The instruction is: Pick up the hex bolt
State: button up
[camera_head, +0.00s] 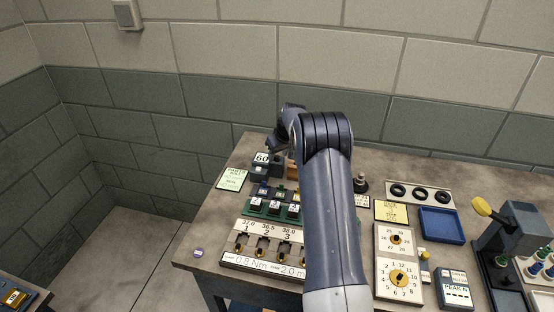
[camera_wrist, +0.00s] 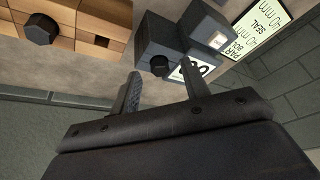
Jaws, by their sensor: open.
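Two dark hex-shaped heads show in the wrist view. The other, larger-looking hex head (camera_wrist: 41,28) is on a wooden stepped block (camera_wrist: 88,20). I cannot tell for sure which is the hex bolt. My gripper (camera_wrist: 160,78) is open and empty, and the head by the grey block appears between its fingertips, seemingly beyond them. In the head view the "60" block (camera_head: 262,159) is at the back left of the bench, and my arm hides most of the wooden block.
A yellow-green note card (camera_head: 233,179) lies left of the grey block. A row of green-based blocks (camera_head: 272,208) and a numbered torque board (camera_head: 262,262) stand nearer. A blue tray (camera_head: 441,226) and a lever press (camera_head: 505,235) are at right. The wall is close behind.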

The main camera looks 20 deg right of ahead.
jog(key=shift+w+f, duration=0.1)
jog(key=shift+f, duration=0.2)
grip_shut()
